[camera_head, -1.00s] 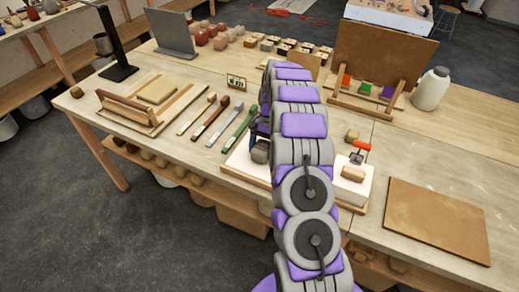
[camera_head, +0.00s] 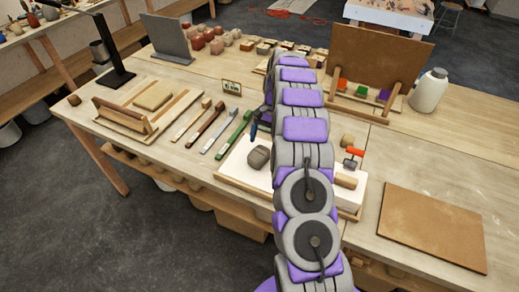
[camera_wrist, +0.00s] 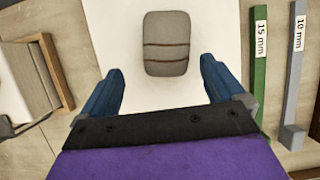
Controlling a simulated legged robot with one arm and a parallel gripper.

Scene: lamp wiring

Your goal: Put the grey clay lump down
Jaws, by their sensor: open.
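The grey clay lump (camera_head: 258,157) rests on the left part of a white board (camera_head: 236,166) on the workbench. In the wrist view the lump (camera_wrist: 167,44) shows two dark bands across it and lies on the white surface (camera_wrist: 214,22). My gripper (camera_wrist: 162,82) is open, its two blue fingers spread wide. The lump is beyond the fingertips, roughly centred between them and held by neither. In the head view my arm hides most of the gripper and the middle of the board.
Left of the board lie several strips, including a green one (camera_head: 233,134). A red-handled tool (camera_head: 353,154) and small tan pieces are at the board's right. A brown panel (camera_head: 432,227) lies at the right. A white bottle (camera_head: 429,91) stands behind it.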

